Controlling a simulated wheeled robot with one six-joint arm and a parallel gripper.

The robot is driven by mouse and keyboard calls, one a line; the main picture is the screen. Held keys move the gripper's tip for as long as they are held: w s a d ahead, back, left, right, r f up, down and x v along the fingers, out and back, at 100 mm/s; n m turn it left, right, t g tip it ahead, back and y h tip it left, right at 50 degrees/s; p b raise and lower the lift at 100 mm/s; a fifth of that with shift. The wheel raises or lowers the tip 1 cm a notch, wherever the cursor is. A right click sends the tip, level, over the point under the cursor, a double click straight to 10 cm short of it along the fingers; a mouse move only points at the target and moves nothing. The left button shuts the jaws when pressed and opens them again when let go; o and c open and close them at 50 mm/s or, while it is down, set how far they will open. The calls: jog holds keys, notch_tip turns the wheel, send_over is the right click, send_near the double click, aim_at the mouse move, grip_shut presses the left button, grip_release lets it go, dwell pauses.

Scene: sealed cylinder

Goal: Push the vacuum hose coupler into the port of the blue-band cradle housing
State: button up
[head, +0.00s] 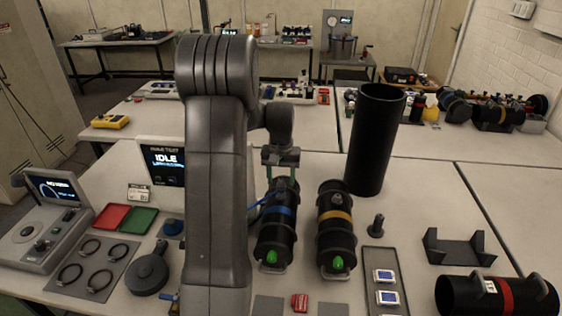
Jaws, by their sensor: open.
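The blue-band housing (274,232), a black cylinder with a blue ring and a green piece at its near end, lies on the table just right of my arm. My gripper (281,168) is at its far end, pointing down, with its two fingers apart. A blue hose (256,208) runs from behind my arm to the housing's left side. The coupler and the port cannot be made out; my arm covers part of the area to the left. I cannot tell whether the fingers touch anything.
A similar yellow-band cylinder (335,229) lies close on the right. A tall black tube (376,140) stands behind it. A black cradle (460,247) and a red-band cylinder (500,294) are at the right.

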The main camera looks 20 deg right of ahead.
notch_tip(320, 180, up, 12)
jog(key=b, duration=0.1)
jog(key=shift+r+b, duration=0.25)
jog(key=shift+b, duration=0.1)
notch_tip(320, 180, down, 14)
jog(key=shift+r+p, duration=0.1)
jog(key=shift+p, duration=1)
jog(key=shift+r, duration=0.15)
